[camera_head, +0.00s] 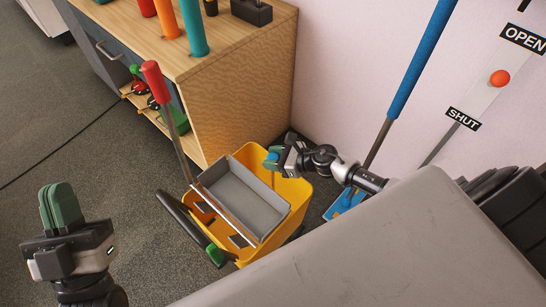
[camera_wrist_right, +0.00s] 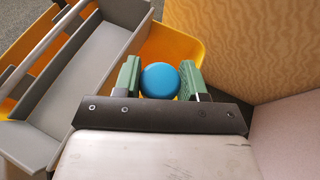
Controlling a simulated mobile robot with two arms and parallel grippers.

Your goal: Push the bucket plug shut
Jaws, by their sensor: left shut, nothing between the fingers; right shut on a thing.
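The yellow mop bucket (camera_head: 283,214) stands on the carpet beside the wooden cabinet, with a grey tray-like wringer (camera_head: 240,199) across its top. My right gripper (camera_head: 272,161) reaches over the bucket's far side. It is shut on a blue round knob (camera_wrist_right: 160,80), which sits between its green fingers over the bucket's inside. My left gripper (camera_head: 60,205) is shut and empty, upright at the lower left, well apart from the bucket.
A red-handled lever (camera_head: 155,82) rises from the wringer. The cabinet (camera_head: 238,98) stands close behind the bucket. A blue-handled mop (camera_head: 420,60) leans at the wall. A wall gauge marked OPEN (camera_head: 524,38) and SHUT (camera_head: 464,118) has a red ball (camera_head: 499,78) about midway. Carpet at left is mostly clear.

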